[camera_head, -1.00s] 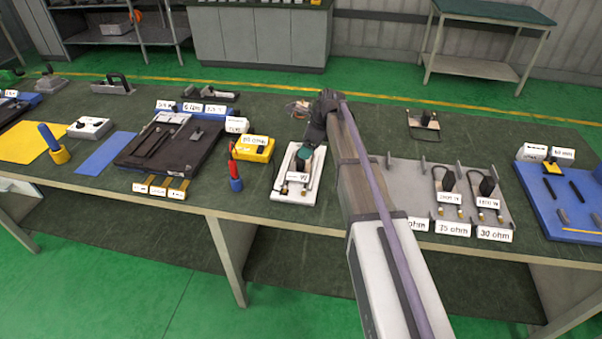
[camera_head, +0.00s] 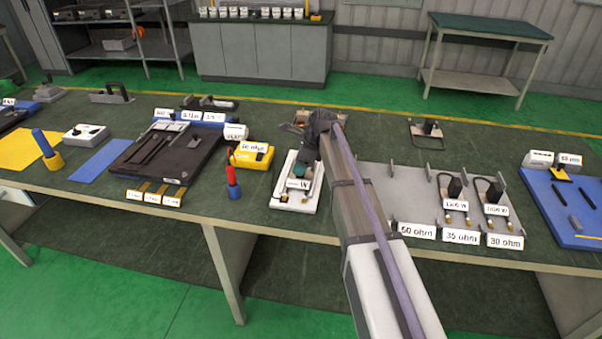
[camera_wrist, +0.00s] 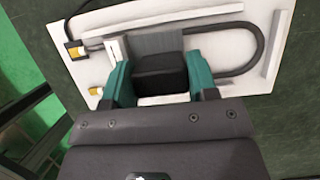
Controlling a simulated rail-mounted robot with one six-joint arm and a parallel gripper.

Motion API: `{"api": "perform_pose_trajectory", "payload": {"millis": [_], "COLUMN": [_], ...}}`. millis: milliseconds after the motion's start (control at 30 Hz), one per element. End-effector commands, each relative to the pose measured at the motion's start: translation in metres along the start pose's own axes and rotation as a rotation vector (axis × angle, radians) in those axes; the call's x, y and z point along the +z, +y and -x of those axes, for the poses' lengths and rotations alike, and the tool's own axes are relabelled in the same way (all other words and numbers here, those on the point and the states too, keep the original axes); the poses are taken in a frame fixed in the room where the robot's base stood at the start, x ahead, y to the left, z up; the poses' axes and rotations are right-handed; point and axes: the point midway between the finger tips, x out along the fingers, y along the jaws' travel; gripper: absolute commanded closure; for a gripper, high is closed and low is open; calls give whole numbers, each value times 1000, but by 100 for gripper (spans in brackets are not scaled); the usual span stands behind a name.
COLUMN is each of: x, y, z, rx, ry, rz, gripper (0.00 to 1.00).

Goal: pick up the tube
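The tube is a dark grey U-shaped heating element (camera_wrist: 255,48) with a black block (camera_wrist: 160,76) at its middle. It lies on a white tray (camera_wrist: 290,20), which also shows in the head view (camera_head: 310,207). My gripper (camera_wrist: 160,92) is over the tray, with one teal finger on each side of the black block. The fingers look very close to the block's sides; whether they press on it cannot be told. In the head view my gripper (camera_head: 302,172) and arm hide part of the tray and tube.
A grey rack (camera_head: 400,180) with more tubes and ohm labels stands to the right. A yellow meter (camera_head: 252,158) and a red-and-blue screwdriver holder (camera_head: 234,190) stand close on the left. A blue board (camera_head: 560,225) lies far right. Some green bench top is clear behind the rack.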

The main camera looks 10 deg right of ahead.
Motion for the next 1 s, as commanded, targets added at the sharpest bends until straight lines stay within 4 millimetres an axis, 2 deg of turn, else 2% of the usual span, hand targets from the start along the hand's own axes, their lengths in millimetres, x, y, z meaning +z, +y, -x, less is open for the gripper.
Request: {"api": "perform_pose_trajectory", "payload": {"millis": [33, 333, 600, 767, 1000], "x": [0, 0, 2, 12, 35], "y": [0, 0, 0, 0, 0], "z": [0, 0, 4, 30, 84], "rx": [0, 0, 0, 0, 0], "ry": [0, 0, 0, 0, 0], "rz": [0, 0, 0, 0, 0], "gripper": [52, 80, 80, 80, 80]}}
